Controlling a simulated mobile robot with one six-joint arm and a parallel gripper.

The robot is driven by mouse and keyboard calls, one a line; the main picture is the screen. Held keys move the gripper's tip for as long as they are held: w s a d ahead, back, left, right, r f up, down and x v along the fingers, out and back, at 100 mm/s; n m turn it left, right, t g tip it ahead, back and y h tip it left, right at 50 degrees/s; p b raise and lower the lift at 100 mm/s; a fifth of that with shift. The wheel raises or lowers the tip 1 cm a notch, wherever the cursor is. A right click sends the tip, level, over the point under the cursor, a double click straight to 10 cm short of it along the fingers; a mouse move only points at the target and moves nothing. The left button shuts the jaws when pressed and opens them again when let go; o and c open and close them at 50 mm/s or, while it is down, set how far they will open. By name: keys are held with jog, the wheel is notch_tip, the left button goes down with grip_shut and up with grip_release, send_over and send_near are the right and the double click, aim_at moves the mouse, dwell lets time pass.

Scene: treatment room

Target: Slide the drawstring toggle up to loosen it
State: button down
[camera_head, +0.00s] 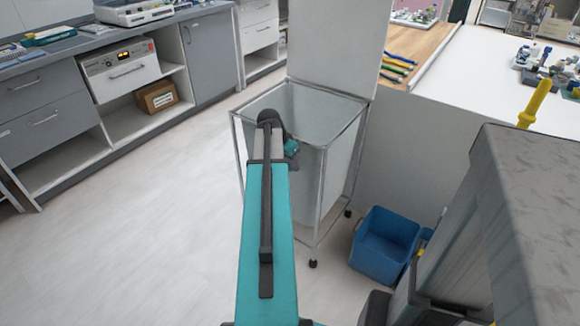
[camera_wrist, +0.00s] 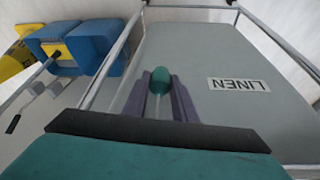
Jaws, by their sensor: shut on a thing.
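In the wrist view, the two purple-grey fingers of my gripper (camera_wrist: 160,98) are shut around a small rounded teal toggle (camera_wrist: 161,76). A pale strip, perhaps the cord, shows between the fingers below it. Behind it is the grey-white bag (camera_wrist: 205,55) of the linen hamper, with a label reading LINEN upside down. In the head view, the hamper (camera_head: 338,170) stands on the floor in a metal frame on castors, with a raised panel at its back. My arm reaches over its near left corner.
A blue bin (camera_head: 385,246) stands on the floor right of the hamper. Grey cabinets with a counter (camera_head: 75,42) run along the left. A white worktop (camera_head: 470,75) with small items is at the right. The floor (camera_head: 150,235) at the left is clear.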

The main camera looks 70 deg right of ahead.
jog(key=shift+w+d+r, duration=0.15)
jog(key=shift+d+r, duration=0.05)
jog(key=shift+r, duration=0.15)
jog(key=c, duration=1.7)
grip_release()
jog(key=shift+o, duration=1.2)
jog(key=shift+a+r, duration=0.1)
jog(key=shift+a, duration=0.1)
jog(key=v, duration=1.3)
jog(key=shift+r+p, duration=0.25)
jog(key=shift+p, duration=0.2)
jog(key=shift+a, duration=0.1)
